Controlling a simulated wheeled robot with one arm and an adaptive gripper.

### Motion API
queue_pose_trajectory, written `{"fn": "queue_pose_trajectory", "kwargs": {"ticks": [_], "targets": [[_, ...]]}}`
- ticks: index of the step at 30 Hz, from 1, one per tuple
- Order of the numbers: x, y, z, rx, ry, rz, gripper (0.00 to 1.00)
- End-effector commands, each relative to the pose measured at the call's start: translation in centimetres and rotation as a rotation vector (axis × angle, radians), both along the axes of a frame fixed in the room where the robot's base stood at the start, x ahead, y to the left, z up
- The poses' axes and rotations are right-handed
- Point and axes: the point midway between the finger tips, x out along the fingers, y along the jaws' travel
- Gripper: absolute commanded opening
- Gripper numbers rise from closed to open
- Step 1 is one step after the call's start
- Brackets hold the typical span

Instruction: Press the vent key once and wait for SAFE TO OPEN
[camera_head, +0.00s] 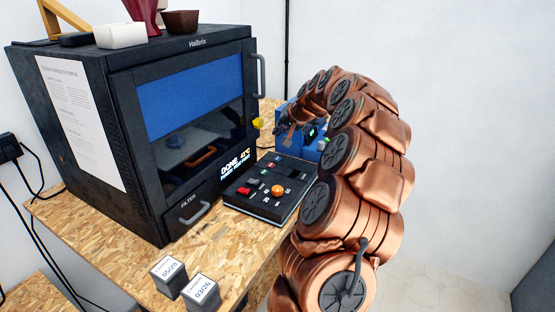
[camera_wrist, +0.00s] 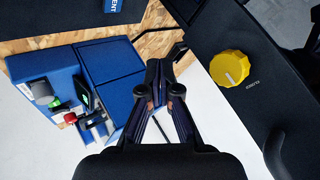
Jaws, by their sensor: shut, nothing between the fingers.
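The black printer (camera_head: 95,125) stands on the bench, its front door with the blue window (camera_head: 192,103) shut. Its small lit display (camera_head: 235,163) reads DONE with a temperature; the smaller line is hard to read. The black control panel (camera_head: 258,208) lies in front of it with a red key, an orange knob (camera_head: 278,190) and several small keys; I cannot tell which one is vent. In the wrist view a label cut by the top edge ends in "ENT" (camera_wrist: 125,5). My gripper (camera_wrist: 159,88) is shut and empty, apart from the panel's keys, beyond the panel in the head view.
A blue unit (camera_wrist: 100,70) with green and red buttons stands near my gripper. A yellow knob (camera_wrist: 229,68) sits on a black surface at the right. Two dated blocks (camera_head: 185,283) stand on the bench's (camera_head: 105,250) front. Bowls and a vase stand on the printer.

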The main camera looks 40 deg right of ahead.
Motion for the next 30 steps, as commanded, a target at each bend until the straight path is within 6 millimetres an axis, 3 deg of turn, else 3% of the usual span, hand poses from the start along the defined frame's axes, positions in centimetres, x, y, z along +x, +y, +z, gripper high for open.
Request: {"fn": "queue_pose_trajectory", "kwargs": {"ticks": [15, 30], "targets": [[0.0, 0.1, -6.4, 0.002, 0.002, 0.001, 0.00], [0.0, 0.1, -7.0, 0.002, 0.002, 0.002, 0.00]]}}
